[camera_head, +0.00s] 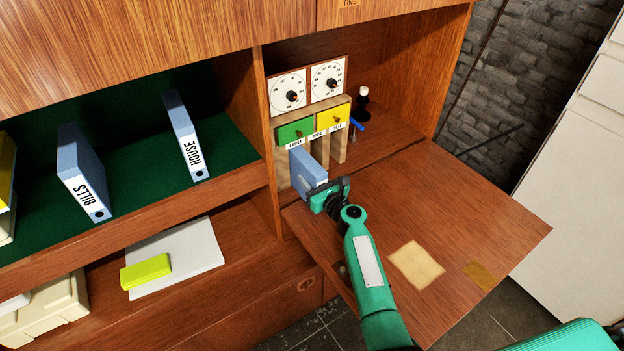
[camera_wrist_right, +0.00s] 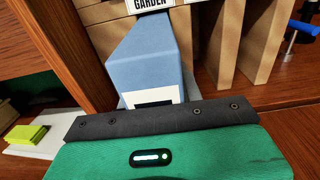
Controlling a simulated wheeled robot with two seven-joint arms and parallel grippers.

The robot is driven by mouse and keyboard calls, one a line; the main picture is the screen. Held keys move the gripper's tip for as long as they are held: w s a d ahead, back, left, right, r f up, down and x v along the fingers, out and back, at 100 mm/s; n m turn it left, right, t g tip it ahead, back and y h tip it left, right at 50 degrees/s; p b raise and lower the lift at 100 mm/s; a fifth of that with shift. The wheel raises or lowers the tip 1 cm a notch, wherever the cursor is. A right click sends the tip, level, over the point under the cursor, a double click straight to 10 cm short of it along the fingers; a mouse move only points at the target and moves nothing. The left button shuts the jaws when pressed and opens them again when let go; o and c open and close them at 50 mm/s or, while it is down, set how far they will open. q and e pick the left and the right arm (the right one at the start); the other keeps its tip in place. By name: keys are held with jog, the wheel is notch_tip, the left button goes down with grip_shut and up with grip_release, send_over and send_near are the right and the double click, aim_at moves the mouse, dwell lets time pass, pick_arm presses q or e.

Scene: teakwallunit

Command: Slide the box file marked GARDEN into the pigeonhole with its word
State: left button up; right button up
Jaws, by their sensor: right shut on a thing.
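My right gripper (camera_head: 328,192) is shut on a blue box file (camera_head: 305,170) over the fold-down flap. The file stands upright; the word on its spine is covered by the gripper. In the wrist view the file (camera_wrist_right: 155,60) runs away from the gripper towards the left pigeonhole, under the label GARDEN (camera_wrist_right: 152,3). Its far end is at the opening; I cannot tell how far inside it is. The wooden pigeonhole rack (camera_head: 340,148) has upright dividers, with small word labels above its slots. My left gripper is not in view.
Box files BILLS (camera_head: 82,175) and HOUSE (camera_head: 184,138) stand on the green shelf at left. Green (camera_head: 295,131) and yellow (camera_head: 333,117) drawers sit above the slots. A blue-handled tool (camera_head: 356,125) lies right of the rack. The flap's right side (camera_head: 480,220) is mostly clear.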

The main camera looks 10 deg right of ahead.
jog(key=shift+b+x, duration=0.85)
jog(key=shift+x, duration=1.45)
dwell(3.0)
dwell(0.5)
jog(key=shift+w+a+r+b, duration=0.1)
jog(key=shift+w+a+b, duration=0.1)
jog(key=shift+w+b, duration=0.3)
dwell(1.0)
jog(key=shift+p, duration=0.35)
